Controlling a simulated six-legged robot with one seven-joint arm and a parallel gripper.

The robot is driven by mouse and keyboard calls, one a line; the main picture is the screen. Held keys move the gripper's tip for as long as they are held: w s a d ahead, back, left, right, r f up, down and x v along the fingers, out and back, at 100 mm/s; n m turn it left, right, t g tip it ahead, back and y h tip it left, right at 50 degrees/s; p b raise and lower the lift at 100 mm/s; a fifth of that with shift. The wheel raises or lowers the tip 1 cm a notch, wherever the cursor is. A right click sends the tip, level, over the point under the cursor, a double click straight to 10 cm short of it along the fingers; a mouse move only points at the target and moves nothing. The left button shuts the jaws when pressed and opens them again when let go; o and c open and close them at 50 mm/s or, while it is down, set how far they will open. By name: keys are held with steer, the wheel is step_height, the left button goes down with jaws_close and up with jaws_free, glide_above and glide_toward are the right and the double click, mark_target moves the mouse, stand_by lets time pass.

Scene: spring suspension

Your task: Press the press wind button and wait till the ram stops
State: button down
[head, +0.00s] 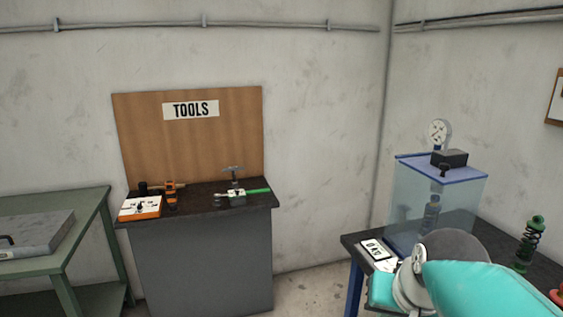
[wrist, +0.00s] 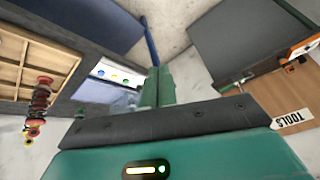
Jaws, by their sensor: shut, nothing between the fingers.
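The press (head: 432,205) is a clear case with blue edges on the dark table at the right in the head view. A round gauge (head: 439,132) and a black box (head: 449,158) are at its top. A spring-like part (head: 431,215) stands inside. In the wrist view a white panel (wrist: 112,73) carries small blue, yellow and green round marks; I cannot tell which is the wind button. My gripper (wrist: 157,82) is shut and empty, its green fingers appearing beside that panel. Contact is not visible. In the head view my arm covers part of the table and the fingertips are hidden.
A white labelled card (head: 373,251) lies at the table's left edge. A green spring strut (head: 530,243) stands to the right. A grey tool cabinet (head: 203,262) stands further left, with a green bench (head: 62,250) beside it. The wrist view shows a red spring strut (wrist: 40,100) and a wooden tray (wrist: 32,62).

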steer(key=s+a+f+n, duration=0.2)
steer(key=s+f, duration=0.2)
steer(key=s, duration=0.3)
steer(key=shift+f+n, duration=0.2)
steer(key=shift+n, duration=0.1)
